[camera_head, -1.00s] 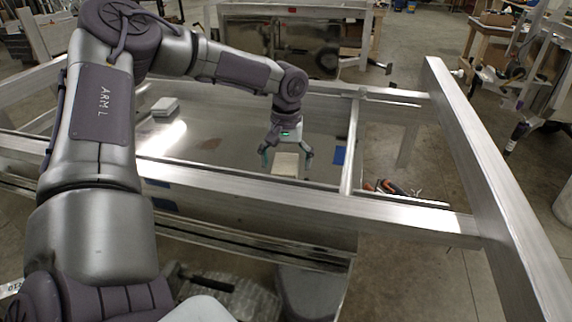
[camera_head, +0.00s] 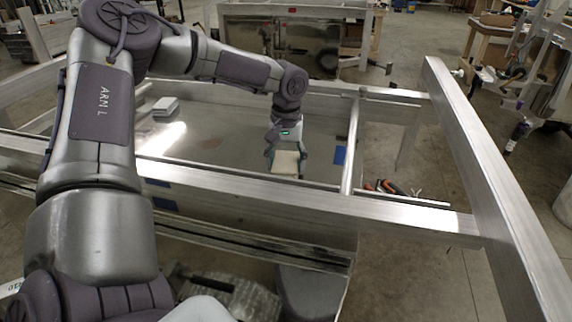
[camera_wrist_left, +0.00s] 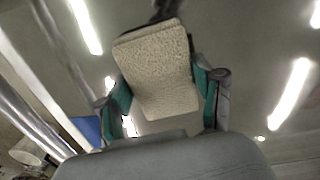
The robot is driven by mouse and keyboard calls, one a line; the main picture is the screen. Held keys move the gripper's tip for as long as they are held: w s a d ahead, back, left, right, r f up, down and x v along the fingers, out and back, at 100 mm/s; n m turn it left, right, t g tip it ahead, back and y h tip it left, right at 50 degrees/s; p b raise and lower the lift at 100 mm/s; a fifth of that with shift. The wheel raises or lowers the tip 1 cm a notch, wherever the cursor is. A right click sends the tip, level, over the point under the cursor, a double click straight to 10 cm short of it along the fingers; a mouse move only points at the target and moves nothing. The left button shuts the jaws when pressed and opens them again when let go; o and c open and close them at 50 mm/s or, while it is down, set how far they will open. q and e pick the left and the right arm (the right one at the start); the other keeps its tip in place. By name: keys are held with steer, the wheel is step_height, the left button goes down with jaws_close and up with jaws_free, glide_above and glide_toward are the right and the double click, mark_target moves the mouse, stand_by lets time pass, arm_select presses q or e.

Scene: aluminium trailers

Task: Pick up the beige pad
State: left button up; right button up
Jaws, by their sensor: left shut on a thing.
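The beige pad (camera_head: 286,162) is at the bottom of my left arm, over the shiny metal trailer floor (camera_head: 225,150). My left gripper (camera_head: 286,156) is shut on it, with one finger at each side. In the left wrist view the beige pad (camera_wrist_left: 158,72) is a rough-textured block between the two teal-lined fingers of the left gripper (camera_wrist_left: 163,95). Whether the pad touches the floor is hard to tell. My right gripper is not in view.
A grey block-like pad (camera_head: 165,106) lies on the floor at the left. A blue patch (camera_head: 340,155) is right of the gripper. A metal rail (camera_head: 300,199) runs along the near side, and a crossbar (camera_head: 350,150) stands to the right. Orange-handled tools (camera_head: 388,187) lie beyond it.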

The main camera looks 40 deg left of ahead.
mark_target(286, 161)
arm_select(q)
step_height(286, 161, up, 18)
steer(key=b, duration=0.1)
steer(key=shift+f+b, duration=0.2)
steer(key=shift+b, duration=0.15)
steer(key=o, duration=0.5)
steer(key=c, duration=0.5)
